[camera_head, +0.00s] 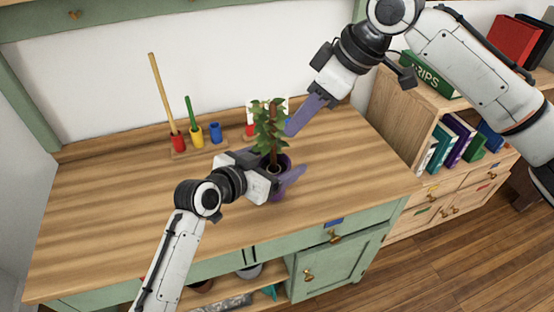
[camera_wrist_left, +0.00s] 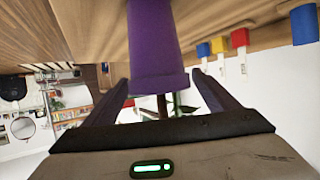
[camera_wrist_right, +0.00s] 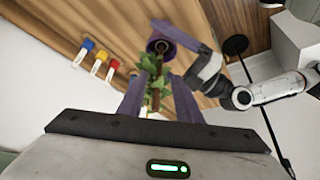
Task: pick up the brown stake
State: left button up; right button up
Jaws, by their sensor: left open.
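A purple pot (camera_head: 282,187) with a leafy green plant (camera_head: 268,118) stands on the wooden worktop. A brown stake (camera_head: 274,150) rises upright among the leaves, partly hidden by them. In the right wrist view the plant's leaves (camera_wrist_right: 152,75) show between the fingers. My left gripper (camera_head: 290,175) is open, with its fingers on either side of the pot; the pot (camera_wrist_left: 155,45) fills the gap in the left wrist view. I cannot tell whether they touch it. My right gripper (camera_head: 290,130) is open above and right of the plant, its fingers pointing down toward it.
A red cup (camera_head: 178,142) with a tan stick, a yellow cup (camera_head: 196,138) with a green stick and a blue cup (camera_head: 215,133) stand at the back. The left worktop is clear. A bookshelf (camera_head: 400,110) stands at the right.

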pick_arm(q)
jog(key=c, duration=1.4)
jog(key=shift+o, duration=0.2)
pick_arm(e)
jog(key=f+n, duration=0.1)
jog(key=n, duration=0.1)
jog(key=a+f+n+t+h, duration=0.1)
jog(key=f+n, duration=0.1)
jog(key=f+n+t+h, duration=0.1)
jog(key=f+n, duration=0.1)
jog(key=n, duration=0.1)
jog(key=shift+w+a, duration=0.25)
jog(key=shift+a, duration=0.05)
jog(key=n+t+h, duration=0.3)
jog(key=n+t, duration=0.6)
jog(key=n, duration=0.7)
send_near(273, 110)
jog(key=x, duration=0.8)
jog(key=shift+r, duration=0.1)
